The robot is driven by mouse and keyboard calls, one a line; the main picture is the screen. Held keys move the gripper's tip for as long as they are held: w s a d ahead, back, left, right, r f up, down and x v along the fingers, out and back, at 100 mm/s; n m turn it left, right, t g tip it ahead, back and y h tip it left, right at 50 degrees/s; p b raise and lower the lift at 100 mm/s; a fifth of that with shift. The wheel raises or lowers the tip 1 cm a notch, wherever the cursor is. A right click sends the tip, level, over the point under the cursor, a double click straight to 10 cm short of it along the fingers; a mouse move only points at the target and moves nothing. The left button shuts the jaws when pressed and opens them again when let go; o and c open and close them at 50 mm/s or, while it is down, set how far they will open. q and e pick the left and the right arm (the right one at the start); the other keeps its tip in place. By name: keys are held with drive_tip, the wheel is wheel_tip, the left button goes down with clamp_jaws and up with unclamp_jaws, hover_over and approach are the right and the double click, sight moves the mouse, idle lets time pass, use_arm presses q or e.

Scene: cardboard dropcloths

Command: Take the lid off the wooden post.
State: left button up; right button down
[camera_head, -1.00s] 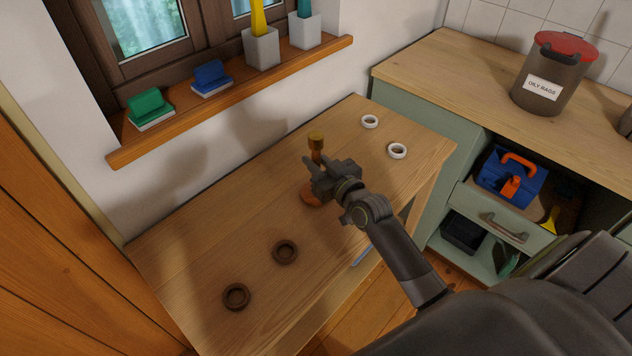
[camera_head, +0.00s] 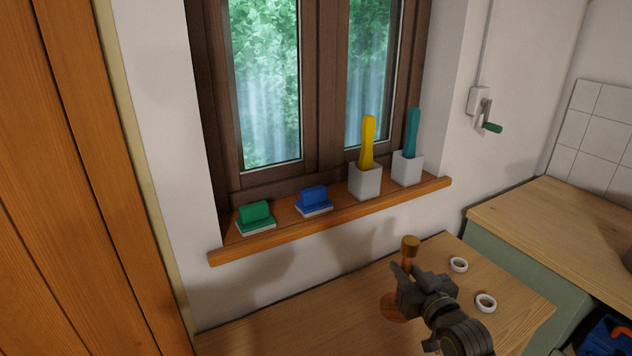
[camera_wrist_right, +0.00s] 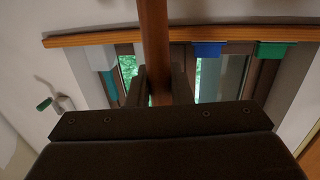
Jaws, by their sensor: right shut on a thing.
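The wooden post (camera_head: 410,258) stands upright near the back of the wooden table, with a wider golden-brown top (camera_head: 410,243). A reddish-brown round base (camera_head: 391,307) shows at its foot, partly hidden by my gripper. I cannot make out a separate lid on it. My right gripper (camera_head: 404,276) is shut on the post below the wider top. In the right wrist view the post (camera_wrist_right: 154,40) runs between the two fingers (camera_wrist_right: 160,88). My left gripper is not in view.
A windowsill (camera_head: 330,227) above holds a green block (camera_head: 254,213), a blue block (camera_head: 314,198) and two grey holders (camera_head: 365,182). A counter (camera_head: 560,225) stands at right.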

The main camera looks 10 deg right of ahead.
drive_tip(key=s+a+r+n+g+y, duration=0.15)
drive_tip(key=s+a+n+y, duration=0.4)
drive_tip(key=s, duration=1.05)
drive_tip(key=w+a+f+n+g+y, duration=0.2)
drive_tip(key=a+n+g+y, duration=0.55)
drive_tip(key=a, duration=0.95)
drive_tip(key=m+t+h+p, duration=0.9)
drive_tip(key=m+h+p, duration=0.3)
drive_tip(key=m, duration=0.1)
hover_over(388, 309)
drive_tip(key=w+d, duration=0.1)
drive_tip(key=d, duration=0.1)
drive_tip(key=shift+d+r+h, duration=0.3)
drive_tip(key=shift+r, duration=0.1)
drive_tip(key=shift+d+f, duration=0.15)
drive_tip(key=shift+f, duration=0.05)
wheel_tip(388, 309, down, 10)
drive_tip(key=b, duration=0.7)
drive_tip(key=shift+w+r+b, duration=0.1)
drive_tip(key=shift+r+b, duration=0.1)
drive_tip(key=shift+b, duration=0.15)
